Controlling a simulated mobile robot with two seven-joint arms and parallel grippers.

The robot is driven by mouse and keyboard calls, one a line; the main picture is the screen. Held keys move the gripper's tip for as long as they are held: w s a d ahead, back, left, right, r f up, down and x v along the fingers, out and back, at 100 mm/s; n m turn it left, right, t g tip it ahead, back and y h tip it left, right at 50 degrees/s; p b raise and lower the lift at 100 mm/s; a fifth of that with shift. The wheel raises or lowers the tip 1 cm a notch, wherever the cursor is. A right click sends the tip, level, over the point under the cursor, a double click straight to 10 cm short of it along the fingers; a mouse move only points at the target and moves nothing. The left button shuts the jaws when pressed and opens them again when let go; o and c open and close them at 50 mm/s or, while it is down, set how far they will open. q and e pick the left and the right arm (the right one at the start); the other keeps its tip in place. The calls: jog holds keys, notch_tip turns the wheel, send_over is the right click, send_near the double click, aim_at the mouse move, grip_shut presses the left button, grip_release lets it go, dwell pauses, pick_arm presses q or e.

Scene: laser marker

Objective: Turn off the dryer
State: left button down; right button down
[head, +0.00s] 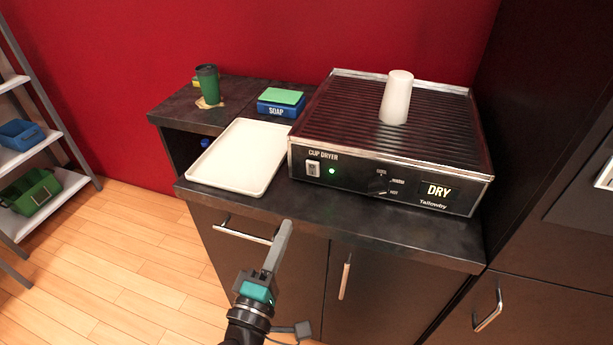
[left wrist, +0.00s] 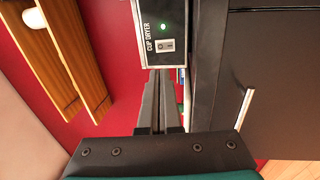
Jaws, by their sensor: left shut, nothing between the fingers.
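The cup dryer (head: 390,135) stands on the dark counter, with a ribbed top and a black front panel. Its white rocker switch (head: 313,168) is at the panel's left, beside a lit green light (head: 332,171). The switch (left wrist: 164,45) and green light (left wrist: 163,27) also show in the left wrist view. My left gripper (head: 286,224) is shut and empty, in front of the counter and below the switch. In the left wrist view its fingertips (left wrist: 160,72) point toward the panel. My right gripper is not in view.
A white cup (head: 396,98) stands upside down on the dryer. A white tray (head: 240,157) lies left of it. Behind are a blue soap box with a green sponge (head: 281,101) and a green cup (head: 208,85). Cabinet handles (head: 243,231) stick out below the counter.

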aim_at(311, 163)
pick_arm(q)
jog(key=x, duration=1.3)
jog(key=shift+w+d+b, duration=0.1)
jog(key=shift+w+b, duration=0.2)
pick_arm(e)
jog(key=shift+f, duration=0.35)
pick_arm(q)
jog(key=shift+w+r, duration=0.25)
jog(key=shift+r, duration=0.25)
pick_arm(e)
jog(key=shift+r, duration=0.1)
